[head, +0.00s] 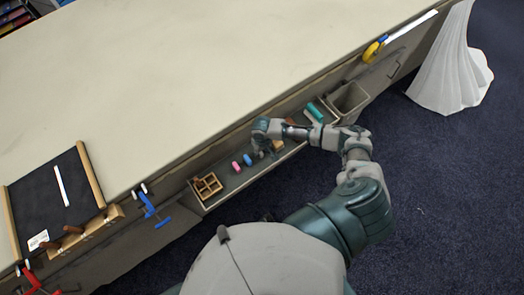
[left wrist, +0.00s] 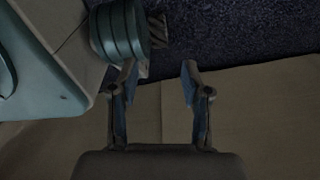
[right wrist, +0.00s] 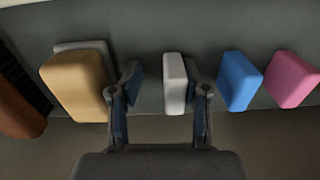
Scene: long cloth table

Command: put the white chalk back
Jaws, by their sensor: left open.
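A white chalk-like block (right wrist: 174,84) stands in the tray (head: 232,184) on the table's side, in the right wrist view between the fingers of my right gripper (right wrist: 162,76). The fingers are apart, with the block nearer the right finger; contact is unclear. In the head view my right gripper (head: 264,146) is over the tray and hides the block. A pink block (right wrist: 291,80) and a blue block (right wrist: 239,81) stand to its right, a tan block (right wrist: 78,85) to its left. My left gripper (left wrist: 160,75) is open and empty, outside the head view.
A dark board (head: 45,200) with a white strip (head: 61,186) lies at the table's left end. The tray holds a wooden divided box (head: 207,185) and a teal piece (head: 314,112). A grey bin (head: 348,100) is at right. The tabletop (head: 190,75) is largely clear.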

